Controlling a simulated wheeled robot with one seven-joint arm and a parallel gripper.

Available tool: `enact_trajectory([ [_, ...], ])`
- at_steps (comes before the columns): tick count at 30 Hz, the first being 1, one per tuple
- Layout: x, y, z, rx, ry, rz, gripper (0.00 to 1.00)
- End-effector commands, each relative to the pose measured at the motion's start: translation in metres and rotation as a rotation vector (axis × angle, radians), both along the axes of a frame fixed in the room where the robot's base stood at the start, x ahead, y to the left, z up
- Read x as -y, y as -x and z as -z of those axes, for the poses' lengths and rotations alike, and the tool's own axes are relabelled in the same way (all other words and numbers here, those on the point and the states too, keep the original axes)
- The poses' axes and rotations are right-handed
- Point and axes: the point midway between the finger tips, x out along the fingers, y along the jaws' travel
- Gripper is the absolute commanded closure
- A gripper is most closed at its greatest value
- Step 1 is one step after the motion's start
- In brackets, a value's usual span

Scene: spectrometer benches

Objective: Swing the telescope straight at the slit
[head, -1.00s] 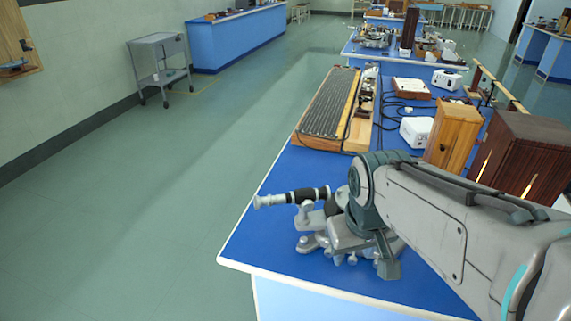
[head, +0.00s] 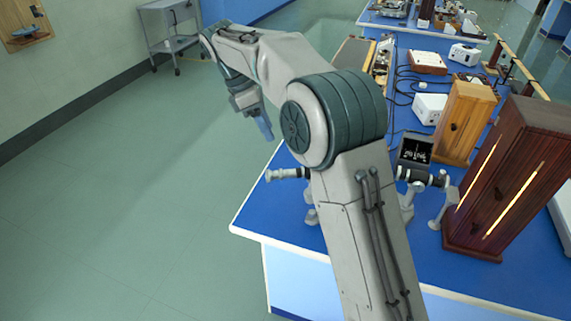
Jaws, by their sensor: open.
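The spectrometer stands on the blue bench, largely hidden behind my arm. The telescope (head: 288,174), a pale and black tube, sticks out to the left of my arm near the bench's left edge. A second tube (head: 420,177) shows to the right of my arm and points toward the dark wooden box (head: 515,180), which has two glowing slits. A slit on the second tube is too small to make out. My gripper (head: 264,128) is open and empty, pointing down, above and slightly left of the telescope and apart from it.
A small dark screen (head: 415,150) stands above the second tube. A lighter wooden box (head: 463,122) and white boxes (head: 430,108) stand behind. The floor left of the bench (head: 130,220) is clear, with a grey trolley (head: 168,30) farther back.

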Motion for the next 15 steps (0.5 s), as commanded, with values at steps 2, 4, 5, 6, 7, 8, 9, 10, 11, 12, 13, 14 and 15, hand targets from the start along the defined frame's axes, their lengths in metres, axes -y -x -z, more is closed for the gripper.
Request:
enact_trajectory([
  [2, -0.004, -0.003, 0.002, -0.012, 0.006, -0.023, 0.56],
  [4, -0.005, -0.003, 0.004, -0.018, 0.009, -0.031, 0.56],
  [5, -0.004, -0.003, 0.006, -0.019, 0.009, -0.033, 0.56],
  [6, -0.003, -0.003, 0.009, -0.02, 0.01, -0.034, 0.56],
  [7, -0.001, -0.002, 0.012, -0.021, 0.01, -0.034, 0.56],
  [8, 0.0, -0.002, 0.016, -0.019, 0.01, -0.033, 0.56],
  [9, 0.002, -0.001, 0.021, -0.02, 0.01, -0.033, 0.56],
  [10, 0.004, -0.001, 0.025, -0.02, 0.01, -0.033, 0.56],
  [11, 0.006, 0.0, 0.03, -0.021, 0.01, -0.032, 0.56],
  [12, 0.01, 0.001, 0.037, -0.021, 0.01, -0.031, 0.56],
  [13, 0.012, 0.001, 0.042, -0.021, 0.01, -0.031, 0.56],
  [14, 0.015, 0.002, 0.048, -0.02, 0.01, -0.03, 0.56],
  [15, 0.018, 0.002, 0.054, -0.02, 0.01, -0.029, 0.56],
])
